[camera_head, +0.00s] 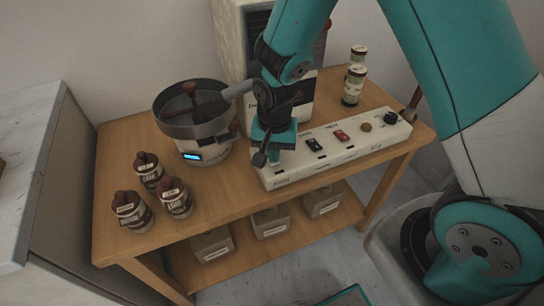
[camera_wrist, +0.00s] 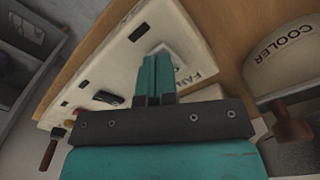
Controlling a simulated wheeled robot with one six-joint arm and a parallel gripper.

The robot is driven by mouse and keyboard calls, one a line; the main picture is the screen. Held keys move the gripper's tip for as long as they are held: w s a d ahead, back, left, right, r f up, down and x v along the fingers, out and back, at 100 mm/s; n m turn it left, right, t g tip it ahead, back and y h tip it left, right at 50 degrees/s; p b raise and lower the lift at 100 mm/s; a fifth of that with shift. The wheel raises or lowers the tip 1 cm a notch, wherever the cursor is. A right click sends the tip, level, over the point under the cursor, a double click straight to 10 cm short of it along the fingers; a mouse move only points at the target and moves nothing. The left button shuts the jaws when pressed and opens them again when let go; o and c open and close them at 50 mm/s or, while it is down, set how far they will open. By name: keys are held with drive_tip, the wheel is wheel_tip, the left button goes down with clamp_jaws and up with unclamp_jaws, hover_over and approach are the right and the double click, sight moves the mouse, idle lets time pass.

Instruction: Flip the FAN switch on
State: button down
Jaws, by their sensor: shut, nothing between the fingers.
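The white control panel (camera_head: 350,152) lies along the front right of the wooden cart, and it also fills the left of the wrist view (camera_wrist: 95,70). The FAN label (camera_wrist: 189,82) shows at the panel's near end. The FAN switch is mostly hidden behind my fingers; only a pale plate (camera_wrist: 181,57) shows beside them. My gripper (camera_wrist: 157,62) is shut and empty, with its teal fingertips over that plate. I cannot tell whether they touch the switch, or which way it is set. In the head view my gripper (camera_head: 272,145) is over the panel's left end.
A black switch (camera_head: 314,145), a red switch (camera_head: 342,136) and a black knob (camera_head: 390,118) sit farther along the panel. The roaster bowl (camera_head: 170,130) is left of my gripper; a COOLER label (camera_wrist: 281,45) is close by.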

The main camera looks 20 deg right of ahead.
drive_tip(key=shift+f+b, duration=0.35)
drive_tip(key=shift+f, duration=0.2)
wheel_tip(320, 180, up, 7)
drive_tip(key=p, duration=0.6)
idle(0.4)
drive_tip(key=shift+r, duration=0.2)
drive_tip(key=s+a+r+n+y, duration=0.2)
drive_tip(key=s+r+n, duration=0.4)
drive_tip(key=s+r, duration=0.3)
drive_tip(key=s+a+r+n+y, duration=0.2)
drive_tip(key=s+r+n, duration=0.5)
drive_tip(key=r, duration=0.6)
drive_tip(key=shift+s+a+r, duration=0.25)
drive_tip(key=shift+s+r, duration=0.1)
drive_tip(key=shift+s, duration=0.9)
